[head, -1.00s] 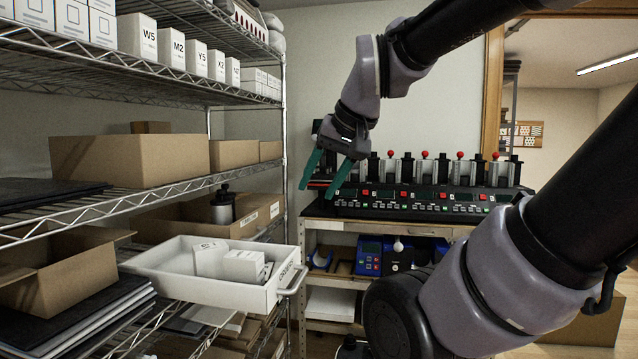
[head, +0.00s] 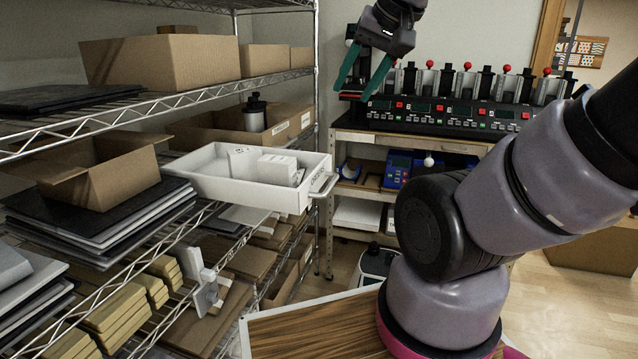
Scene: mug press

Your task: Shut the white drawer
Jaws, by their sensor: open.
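The white drawer (head: 238,188) sticks out from the wire shelf at the left, pulled open toward the right. It has a metal handle (head: 323,186) on its front end and holds small white boxes (head: 277,168). My gripper (head: 360,93) has green fingers spread apart and empty. It hangs in the upper middle of the head view, above and to the right of the drawer, in front of the row of mug presses. It appears apart from the drawer.
The wire shelving (head: 165,108) bears cardboard boxes (head: 160,62) and stacks of dark sheets. A bench (head: 365,128) with several mug presses (head: 450,112) stands behind my gripper. The air between the gripper and the drawer handle looks clear.

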